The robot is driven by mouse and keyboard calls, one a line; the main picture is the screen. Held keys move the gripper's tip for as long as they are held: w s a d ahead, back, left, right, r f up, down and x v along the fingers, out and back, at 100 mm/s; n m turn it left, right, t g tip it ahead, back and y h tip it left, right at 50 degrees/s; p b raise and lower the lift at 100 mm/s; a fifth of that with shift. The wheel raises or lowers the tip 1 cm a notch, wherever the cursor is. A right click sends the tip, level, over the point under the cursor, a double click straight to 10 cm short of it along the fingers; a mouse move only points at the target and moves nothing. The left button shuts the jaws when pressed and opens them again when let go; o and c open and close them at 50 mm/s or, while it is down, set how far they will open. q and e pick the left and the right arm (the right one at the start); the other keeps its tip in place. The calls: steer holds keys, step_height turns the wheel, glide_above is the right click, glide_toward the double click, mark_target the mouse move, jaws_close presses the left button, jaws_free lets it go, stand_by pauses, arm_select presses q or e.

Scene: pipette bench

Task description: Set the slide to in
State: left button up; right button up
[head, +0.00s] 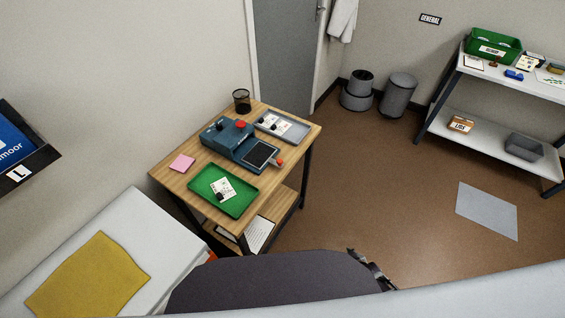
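A blue-grey device (227,138) stands on a small wooden table (173,182). It has a red button on top and a dark knob at its left. A dark flat plate (261,154) sticks out at its right front, with an orange-red knob (280,162) at its outer end. This plate looks like the slide, and it appears pulled out from the body. A dark jointed piece (372,270) at the bottom, right of centre, appears to be part of my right gripper; its fingers are not clear. It is well away from the device. My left gripper is not in view.
A green tray (240,204) with a card, a grey tray (296,131), a pink pad (182,163) and a mesh cup (242,100) share the table. A white bench with a yellow cloth (88,278) is at left. Open floor (370,190) lies right; shelves stand beyond.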

steer(key=w+a+r+t+y, duration=0.15)
steer(key=w+a+r, duration=0.25)
steer(key=w+r, duration=0.55)
steer(key=n+t+y, duration=0.2)
steer(key=t+y, duration=0.2)
steer(key=y, duration=0.1)
glide_toward(280, 161)
steer(key=v, duration=0.6)
steer(key=shift+w+a+r, duration=0.1)
steer(key=shift+w+a, duration=0.1)
steer(key=shift+w, duration=0.05)
steer(key=shift+w, duration=0.1)
steer(key=shift+x, duration=6.8)
steer(key=shift+d, duration=0.1)
steer(key=shift+c, duration=0.2)
